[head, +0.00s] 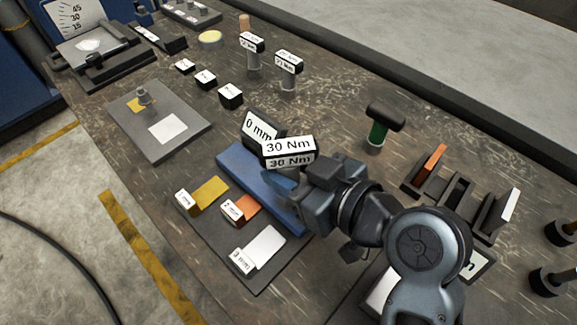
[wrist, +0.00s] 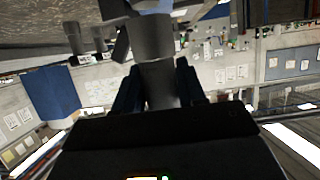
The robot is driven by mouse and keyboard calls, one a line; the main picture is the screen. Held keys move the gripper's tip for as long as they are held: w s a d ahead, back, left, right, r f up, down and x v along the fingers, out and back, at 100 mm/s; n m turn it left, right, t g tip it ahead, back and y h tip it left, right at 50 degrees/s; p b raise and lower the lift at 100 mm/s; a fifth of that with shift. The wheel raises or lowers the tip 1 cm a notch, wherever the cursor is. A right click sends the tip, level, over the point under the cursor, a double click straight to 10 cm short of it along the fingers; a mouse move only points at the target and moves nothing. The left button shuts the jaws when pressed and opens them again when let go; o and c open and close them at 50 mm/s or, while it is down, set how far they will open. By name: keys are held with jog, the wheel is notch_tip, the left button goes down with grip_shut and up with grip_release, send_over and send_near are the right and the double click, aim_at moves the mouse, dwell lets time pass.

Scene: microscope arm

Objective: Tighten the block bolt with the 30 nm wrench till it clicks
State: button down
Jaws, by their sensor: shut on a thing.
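The 30 Nm wrench (head: 289,150) shows its black head with white labels in the head view. My gripper (head: 283,183) is shut on it just below the head, above the right part of a long blue block (head: 248,172). In the wrist view a grey cylindrical shaft (wrist: 158,85) stands between the fingers of my gripper (wrist: 159,92). The wrench's lower end and any bolt under it are hidden by the gripper and head. A small grey bolt-like part (head: 143,96) stands on a grey plate at the left; I cannot tell if it is the block bolt.
A partly hidden "0 mm" sign (head: 262,130) is behind the wrench. Two other labelled tools (head: 288,67) (head: 252,48) stand farther back. Small labelled blocks (head: 231,95) lie left of them. A green-shafted, black-handled tool (head: 379,128) and a slotted rack (head: 455,195) are at right.

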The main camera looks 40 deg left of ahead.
jog(key=shift+f+b, duration=1.4)
jog(key=shift+f, duration=0.15)
jog(key=shift+r+m+t+h+p, duration=0.1)
jog(key=shift+m+t+h+p, duration=0.3)
jog(key=shift+m+t+p, duration=1.6)
jog(key=shift+t+p, duration=0.15)
jog(key=shift+t, duration=0.15)
jog(key=shift+w+m+t+h+p, duration=0.1)
jog(key=shift+m+t+h+p, duration=1.8)
jog(key=shift+p, duration=2.3)
jog(key=shift+m+t+h, duration=0.4)
jog(key=shift+m+t, duration=0.2)
jog(key=shift+m, duration=0.1)
jog(key=shift+f+b, duration=0.2)
jog(key=shift+b, duration=0.2)
jog(key=shift+m+t+h+b, duration=0.4)
jog(key=shift+m+b, duration=0.1)
jog(key=shift+b, duration=0.1)
jog(key=shift+m+t+h+b, duration=0.5)
jog(key=shift+m+h+b, duration=0.4)
jog(key=shift+b, duration=0.35)
